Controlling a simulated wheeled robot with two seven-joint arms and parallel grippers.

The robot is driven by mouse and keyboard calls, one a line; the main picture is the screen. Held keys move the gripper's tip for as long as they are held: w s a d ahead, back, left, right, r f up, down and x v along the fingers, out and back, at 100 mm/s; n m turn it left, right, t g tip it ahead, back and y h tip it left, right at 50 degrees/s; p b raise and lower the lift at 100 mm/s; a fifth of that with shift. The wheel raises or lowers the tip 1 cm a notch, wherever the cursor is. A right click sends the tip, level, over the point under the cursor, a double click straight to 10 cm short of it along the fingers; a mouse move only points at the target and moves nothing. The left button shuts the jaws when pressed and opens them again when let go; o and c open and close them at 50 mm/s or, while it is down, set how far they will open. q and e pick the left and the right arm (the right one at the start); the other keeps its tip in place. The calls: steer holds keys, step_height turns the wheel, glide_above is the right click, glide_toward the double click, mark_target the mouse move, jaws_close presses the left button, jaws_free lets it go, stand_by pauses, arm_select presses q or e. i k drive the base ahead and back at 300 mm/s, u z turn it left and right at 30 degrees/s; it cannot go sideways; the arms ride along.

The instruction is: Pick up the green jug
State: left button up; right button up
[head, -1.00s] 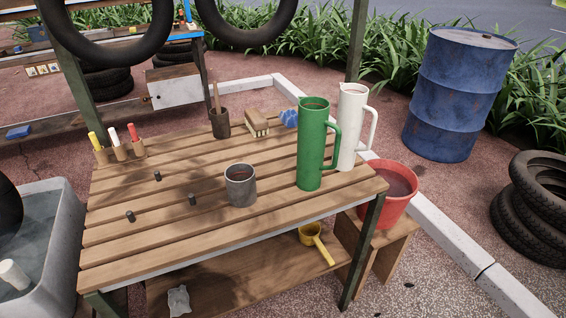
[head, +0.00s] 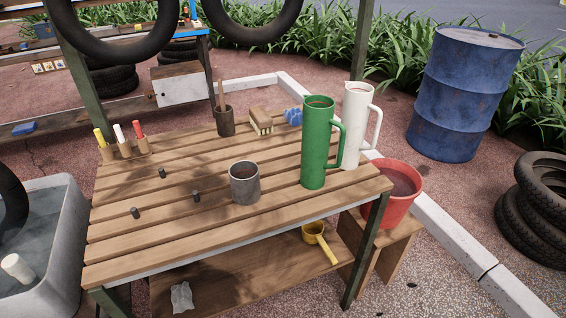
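The green jug (head: 316,145) is tall, with a handle on its right side. It stands upright on the slatted wooden table (head: 160,240) near the right end. A white jug (head: 355,125) of similar shape stands just behind it to the right, close to its handle. Neither of my grippers shows in the head view.
A grey metal cup (head: 244,184) stands left of the green jug. A brush (head: 260,121), a blue object (head: 293,117) and a brown pot (head: 225,122) are behind. A red bucket (head: 398,195) sits on a stool beyond the table's right end. The table's front left is mostly clear.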

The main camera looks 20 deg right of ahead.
mark_target(317, 111)
steer(key=u, duration=1.5)
steer(key=k, duration=0.7)
steer(key=z, duration=1.45)
